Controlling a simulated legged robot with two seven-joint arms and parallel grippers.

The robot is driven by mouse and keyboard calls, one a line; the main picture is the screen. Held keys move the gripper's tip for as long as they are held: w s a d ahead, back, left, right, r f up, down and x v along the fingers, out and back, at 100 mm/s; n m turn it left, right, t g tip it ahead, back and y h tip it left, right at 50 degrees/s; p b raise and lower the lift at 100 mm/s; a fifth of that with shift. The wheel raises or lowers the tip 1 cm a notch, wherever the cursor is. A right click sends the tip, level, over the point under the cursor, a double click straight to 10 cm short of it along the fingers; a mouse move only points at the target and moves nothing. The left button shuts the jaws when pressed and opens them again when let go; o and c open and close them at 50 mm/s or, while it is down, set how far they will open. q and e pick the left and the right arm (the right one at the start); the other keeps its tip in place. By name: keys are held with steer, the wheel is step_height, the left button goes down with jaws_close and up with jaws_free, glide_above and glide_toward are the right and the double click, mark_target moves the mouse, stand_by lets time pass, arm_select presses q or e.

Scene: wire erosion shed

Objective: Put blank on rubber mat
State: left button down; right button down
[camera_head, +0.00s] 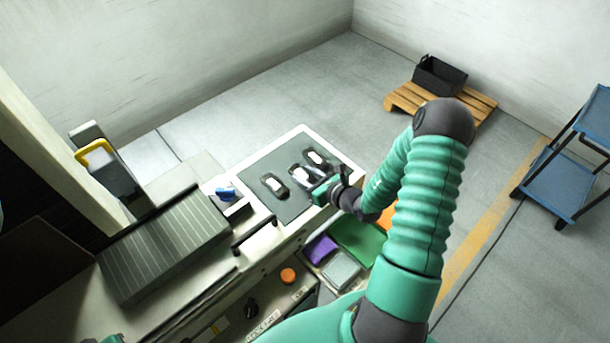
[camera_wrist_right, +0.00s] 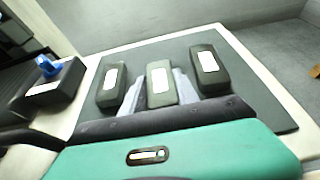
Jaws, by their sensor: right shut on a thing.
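A dark grey rubber mat (camera_head: 255,168) lies on a light-topped bench. Three dark blanks with white labels show over it: a left one (camera_head: 273,186), a far-right one (camera_head: 318,158) and a middle one between them. In the right wrist view the middle blank (camera_wrist_right: 161,82) sits between the pale fingers of my right gripper (camera_wrist_right: 160,95), which is shut on it. The left blank (camera_wrist_right: 111,85) and right blank (camera_wrist_right: 210,68) stand apart on the mat. In the head view my right gripper (camera_head: 303,174) is over the mat. I cannot tell whether the held blank touches it.
A small dark block with a blue knob (camera_head: 226,193) stands left of the mat. A grooved dark plate (camera_head: 165,245) lies further left. Purple (camera_head: 320,249) and green (camera_head: 360,240) bins sit below the bench's front edge. A black crate (camera_head: 440,76) rests on a pallet.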

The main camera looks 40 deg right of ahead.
steer(key=shift+a+f, duration=0.1)
steer(key=shift+f, duration=0.1)
steer(key=c, duration=1.2)
jaws_free()
steer(key=shift+s, duration=0.15)
steer(key=shift+o, duration=1.4)
steer(key=shift+f, duration=0.1)
